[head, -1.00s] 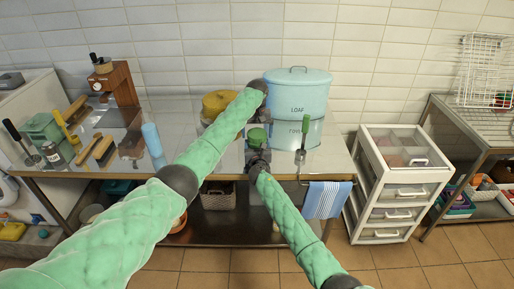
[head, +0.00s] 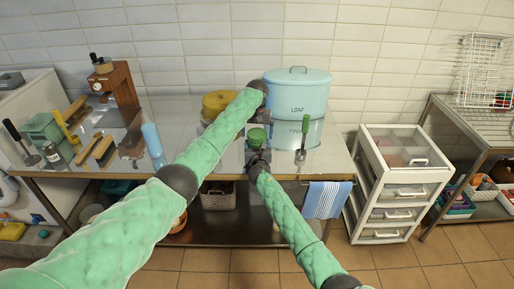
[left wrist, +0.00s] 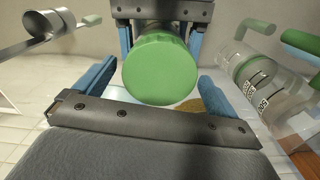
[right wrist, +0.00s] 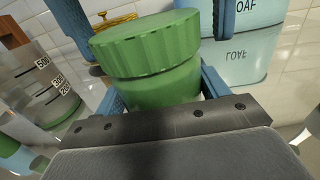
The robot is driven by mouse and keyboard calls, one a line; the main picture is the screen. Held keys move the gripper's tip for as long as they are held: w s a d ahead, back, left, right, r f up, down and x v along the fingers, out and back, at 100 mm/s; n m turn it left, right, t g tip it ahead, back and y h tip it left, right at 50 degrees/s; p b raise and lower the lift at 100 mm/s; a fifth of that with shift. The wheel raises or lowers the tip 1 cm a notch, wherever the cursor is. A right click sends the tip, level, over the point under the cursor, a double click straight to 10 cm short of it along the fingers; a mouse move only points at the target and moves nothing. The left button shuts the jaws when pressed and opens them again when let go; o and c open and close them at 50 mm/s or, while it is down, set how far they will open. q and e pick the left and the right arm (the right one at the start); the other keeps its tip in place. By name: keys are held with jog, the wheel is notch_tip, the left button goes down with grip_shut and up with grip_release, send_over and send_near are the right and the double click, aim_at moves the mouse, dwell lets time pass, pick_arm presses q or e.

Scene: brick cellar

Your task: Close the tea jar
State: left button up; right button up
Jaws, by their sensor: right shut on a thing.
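The green tea jar (right wrist: 152,88) is between the fingers of my right gripper (right wrist: 162,92), which is shut on its body. Its ribbed green lid (right wrist: 146,42) sits on top, with no clear gap; I cannot tell whether it is fully down. The lid (left wrist: 160,64) fills the middle of the left wrist view and hides the body. My left gripper (left wrist: 158,78) is open, its blue fingers apart on either side of the lid. In the head view the lid (head: 257,134) shows small between the two arms' ends.
A pale blue loaf bin (head: 297,92) stands behind to the right, with a green-handled tool (head: 305,128) in front. A yellow-lidded pot (head: 217,103) is behind my left arm. A blue bottle (head: 152,140) stands left. The metal counter (head: 185,118) is partly clear.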

pick_arm(q)
jog(key=shift+r, duration=0.1)
jog(key=shift+r, duration=2.15)
jog(key=shift+c, duration=0.4)
jog(key=shift+r, duration=0.35)
jog(key=shift+r+n, duration=0.8)
jog(key=shift+r, duration=0.65)
jog(key=shift+f, duration=0.15)
jog(key=shift+f, duration=3.9)
